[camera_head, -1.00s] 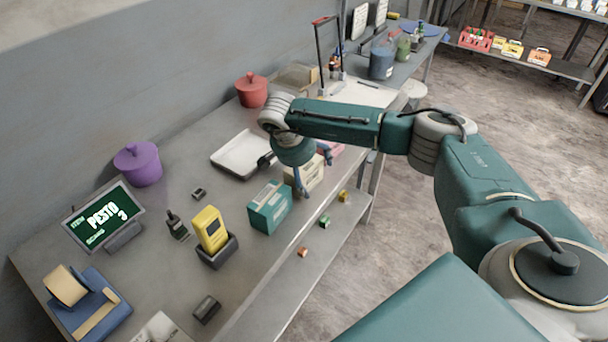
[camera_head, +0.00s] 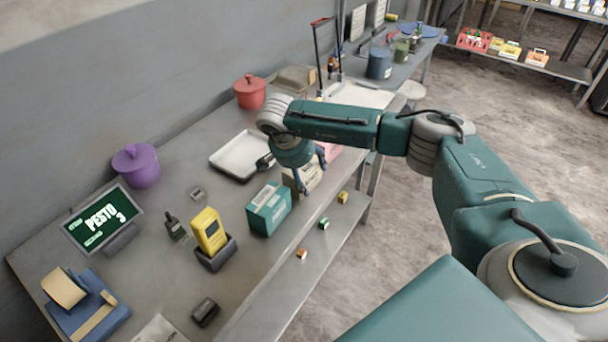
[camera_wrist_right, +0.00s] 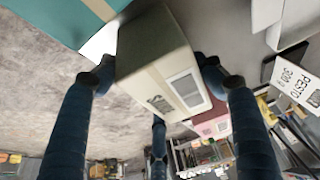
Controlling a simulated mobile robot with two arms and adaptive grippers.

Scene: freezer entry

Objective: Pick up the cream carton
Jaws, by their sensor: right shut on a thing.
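The cream carton (camera_head: 311,181) stands at the front edge of the steel table in the head view, between a teal box and a pink one. It is partly hidden by my right gripper (camera_head: 311,172), which comes down over it from above. My left gripper is not in view.
The teal box (camera_head: 269,208) stands close on the near side, and the pink box (camera_head: 330,151) close on the far side. A white tray (camera_head: 232,163) lies behind. A yellow device (camera_head: 209,230) stands in a dark holder. Small items lie on the lower shelf (camera_head: 318,248).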

